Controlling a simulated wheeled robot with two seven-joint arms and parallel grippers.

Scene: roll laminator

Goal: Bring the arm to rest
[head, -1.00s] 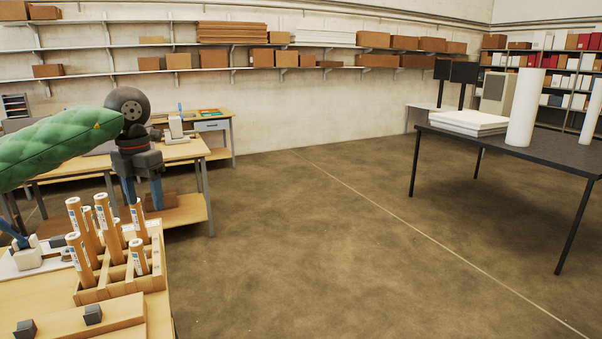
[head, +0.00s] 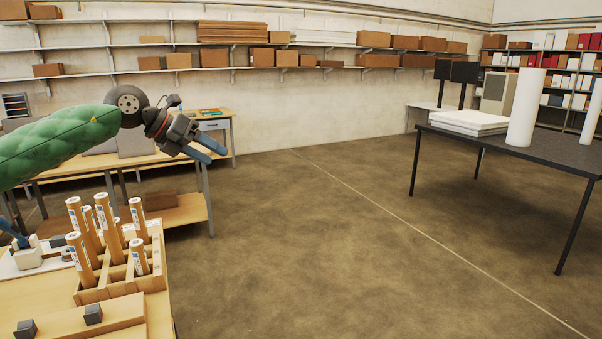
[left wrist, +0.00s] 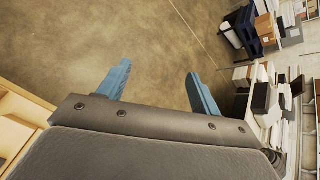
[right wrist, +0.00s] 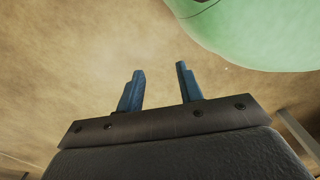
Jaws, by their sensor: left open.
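My left gripper (head: 214,154) is in the upper left of the head view, at the end of my green-sleeved arm. It points right and slightly down, in front of the back workbench and above the floor. Its blue fingers are apart with nothing between them; the left wrist view also shows this gripper (left wrist: 157,72) open over bare floor. My right gripper (right wrist: 160,70) shows only in the right wrist view. Its blue fingers are apart and empty, above a brown surface.
A wooden rack (head: 120,283) holding several cardboard tubes stands on the near bench (head: 30,295), below my left arm. A back workbench (head: 188,152) stands behind the gripper. A black table (head: 505,147) with white rolls is at the right. The floor (head: 330,240) between is clear.

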